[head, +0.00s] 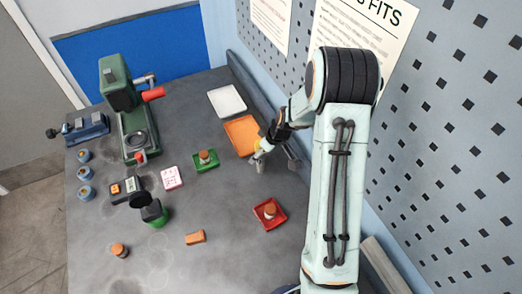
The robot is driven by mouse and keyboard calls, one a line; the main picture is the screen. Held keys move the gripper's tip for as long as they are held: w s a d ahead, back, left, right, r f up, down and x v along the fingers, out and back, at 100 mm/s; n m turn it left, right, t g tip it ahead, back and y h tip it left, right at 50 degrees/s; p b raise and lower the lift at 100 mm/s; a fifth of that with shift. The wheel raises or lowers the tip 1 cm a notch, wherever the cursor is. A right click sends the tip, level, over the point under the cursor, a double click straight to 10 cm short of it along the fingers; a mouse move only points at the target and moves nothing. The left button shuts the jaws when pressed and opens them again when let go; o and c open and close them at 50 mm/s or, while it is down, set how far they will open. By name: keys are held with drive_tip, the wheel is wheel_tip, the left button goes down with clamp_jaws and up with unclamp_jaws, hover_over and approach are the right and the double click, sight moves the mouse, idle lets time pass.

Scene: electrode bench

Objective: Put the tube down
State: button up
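My gripper (260,160) is at the near right corner of the orange tray (236,131), small and partly hidden by its own wrist. Its fingers point down toward the bench. I cannot make out whether they are open or shut, or whether a tube is between them. No tube can be clearly picked out elsewhere on the bench. My arm covers the right side of the view.
A pegboard wall (455,150) bounds the right. The front middle is free.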

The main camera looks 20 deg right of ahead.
drive_tip(key=v, duration=1.2)
drive_tip(key=s+a+r+m+g, duration=0.2)
drive_tip(key=s+a+r, duration=0.4)
drive_tip(key=s+a, duration=0.5)
drive_tip(key=s+a+m+g+h, duration=0.1)
drive_tip(key=s+a+m+g, duration=0.1)
drive_tip(key=s, duration=1)
drive_tip(key=shift+s+a+r, duration=0.15)
drive_tip(key=shift+a+r, duration=0.1)
drive_tip(key=shift+a, duration=0.45)
